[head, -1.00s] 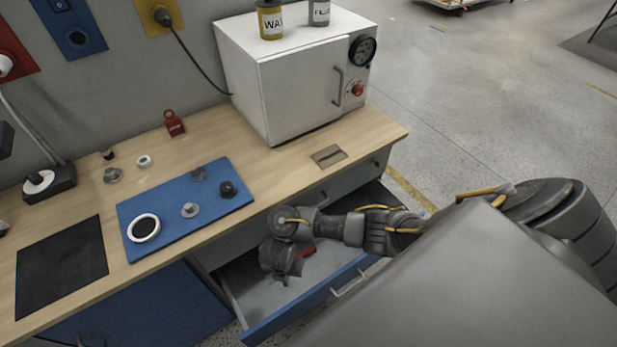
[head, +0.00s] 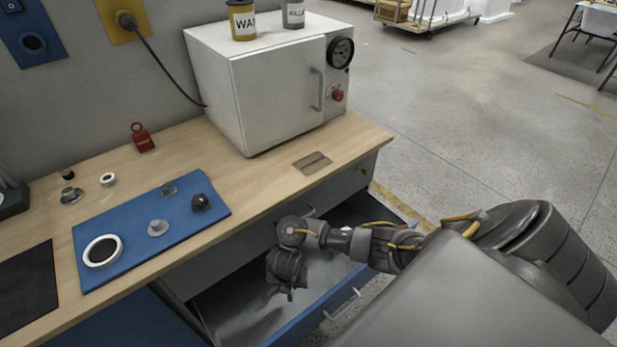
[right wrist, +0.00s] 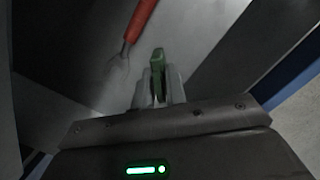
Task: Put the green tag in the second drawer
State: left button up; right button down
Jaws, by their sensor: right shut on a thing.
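The green tag (right wrist: 158,60) is pinched between the fingertips of my right gripper (right wrist: 158,88) in the right wrist view. In the head view my right gripper (head: 289,288) points down into an open blue-fronted drawer (head: 312,316), below the grey upper part of the bench. The tag itself cannot be made out there. The wrist view shows the tag over the grey drawer floor; I cannot tell whether it touches it. My left gripper is not in view.
A red-handled tool (right wrist: 139,20) lies in the drawer close to the tag.

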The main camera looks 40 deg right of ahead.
jog(key=w+d+b, duration=0.2)
jog(key=w+d, duration=0.1)
jog(key=d, duration=0.8)
jog(key=f+b, duration=0.1)
jog(key=f, duration=0.1)
jog(key=f+b, duration=0.1)
jog(key=f, duration=0.1)
jog(key=f+b, duration=0.1)
jog(key=f, duration=0.1)
jog(key=shift+s+a+f, duration=0.2)
jog(key=shift+a+f, duration=0.15)
jog(key=shift+f, duration=0.2)
jog(key=c, duration=1.4)
grip_release()
jog(key=shift+c, duration=0.2)
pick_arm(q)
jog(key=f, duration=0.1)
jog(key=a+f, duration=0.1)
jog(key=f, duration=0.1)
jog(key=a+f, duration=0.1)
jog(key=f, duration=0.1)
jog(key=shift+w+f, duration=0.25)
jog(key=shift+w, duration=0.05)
